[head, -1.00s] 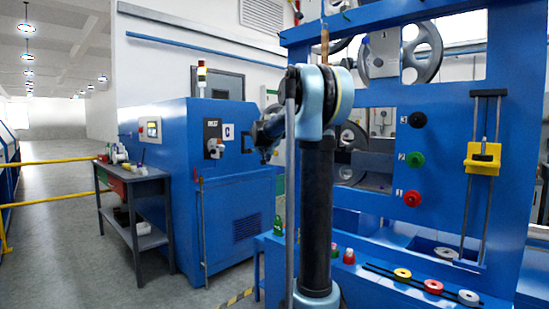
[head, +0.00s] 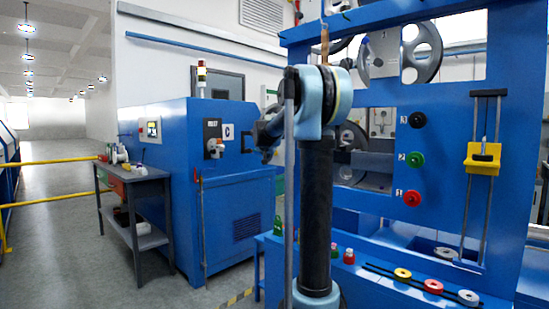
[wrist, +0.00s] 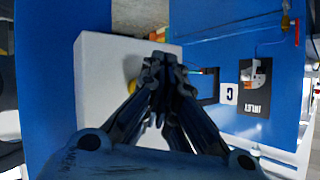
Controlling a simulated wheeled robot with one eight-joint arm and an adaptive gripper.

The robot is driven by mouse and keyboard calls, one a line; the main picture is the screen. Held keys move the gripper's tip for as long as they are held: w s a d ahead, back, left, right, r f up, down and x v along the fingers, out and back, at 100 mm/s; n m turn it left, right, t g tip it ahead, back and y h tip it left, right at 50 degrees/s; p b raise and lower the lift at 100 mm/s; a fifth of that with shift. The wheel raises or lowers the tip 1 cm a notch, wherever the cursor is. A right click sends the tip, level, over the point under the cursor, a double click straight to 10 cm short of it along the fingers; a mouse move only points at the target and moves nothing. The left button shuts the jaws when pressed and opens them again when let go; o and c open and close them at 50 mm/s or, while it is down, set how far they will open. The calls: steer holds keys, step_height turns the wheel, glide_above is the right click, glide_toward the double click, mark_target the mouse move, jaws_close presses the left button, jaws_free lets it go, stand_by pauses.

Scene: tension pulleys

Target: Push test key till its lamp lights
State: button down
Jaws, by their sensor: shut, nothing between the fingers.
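My gripper (wrist: 160,62) is shut and empty in the wrist view, its fingertips in front of a pale box-like panel (wrist: 92,75). A yellow round part (wrist: 133,87) on the panel is mostly hidden behind the fingers. I cannot tell whether it is the test key, nor whether the fingers touch anything. No lit test lamp can be made out. In the head view my gripper is small and dark beside my arm, and its fingertips are not clear there.
A blue cabinet (head: 235,190) carries a black valve plate (head: 213,138) and a C label (head: 228,131). A grey workbench (head: 140,180) stands left of it. A blue pulley frame (head: 445,140) with black, green and red knobs rises at the right. Open floor lies at the left.

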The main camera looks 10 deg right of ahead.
steer(key=shift+d, duration=0.1)
stand_by(0.6)
steer(key=shift+w+d, duration=0.15)
steer(key=shift+d, duration=0.1)
steer(key=shift+w+d, duration=0.25)
steer(key=shift+d, duration=0.1)
stand_by(0.9)
steer(key=shift+a, duration=0.1)
steer(key=shift+s+a, duration=0.55)
steer(key=shift+a, duration=0.05)
steer(key=shift+s+a, duration=0.75)
steer(key=shift+a, duration=0.3)
steer(key=shift+s+a, duration=0.7)
steer(key=shift+a, duration=0.3)
